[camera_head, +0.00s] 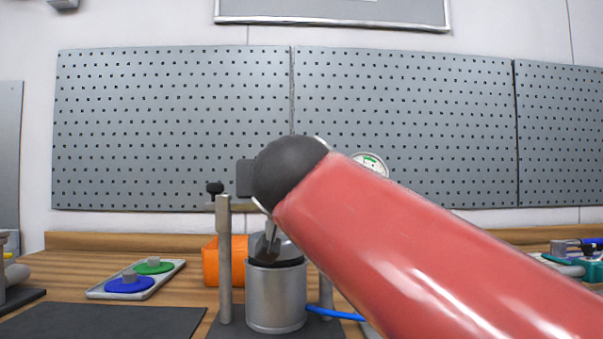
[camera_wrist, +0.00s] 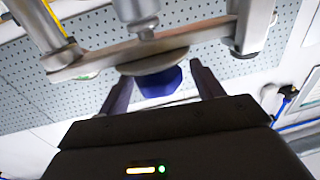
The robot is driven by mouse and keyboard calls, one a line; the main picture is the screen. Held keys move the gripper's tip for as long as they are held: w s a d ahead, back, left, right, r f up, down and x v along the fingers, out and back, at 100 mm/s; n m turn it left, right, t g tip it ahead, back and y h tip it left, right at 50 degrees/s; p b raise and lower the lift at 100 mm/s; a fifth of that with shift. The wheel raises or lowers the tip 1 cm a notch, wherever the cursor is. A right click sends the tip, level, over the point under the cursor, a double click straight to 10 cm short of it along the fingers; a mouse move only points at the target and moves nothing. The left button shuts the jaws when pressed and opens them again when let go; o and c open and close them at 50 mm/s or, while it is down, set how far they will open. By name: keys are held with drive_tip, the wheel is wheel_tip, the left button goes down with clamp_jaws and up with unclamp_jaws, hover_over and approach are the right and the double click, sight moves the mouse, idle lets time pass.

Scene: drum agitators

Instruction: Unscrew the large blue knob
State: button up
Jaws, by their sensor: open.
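The large blue knob (camera_wrist: 158,83) shows in the wrist view, against a round pale disc on a metal crossbar (camera_wrist: 110,60). My gripper (camera_wrist: 160,73) is open, with one dark finger on each side of the knob. Gaps show between the fingers and the knob, so they do not appear to touch it. In the head view my red arm and dark wrist cover the top of the drum stand, and the knob and fingers are hidden there. The metal drum (camera_head: 276,298) stands below, with grey metal parts above its dark rim.
A stand post (camera_head: 224,265) rises left of the drum, with a small black knob (camera_head: 215,188) on top. A tray (camera_head: 100,292) holds a blue disc (camera_head: 129,286) and a green disc (camera_head: 154,268). An orange bin (camera_head: 211,263) is behind. A blue hose (camera_head: 335,313) lies right.

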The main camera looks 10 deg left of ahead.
drive_tip(key=c, duration=1)
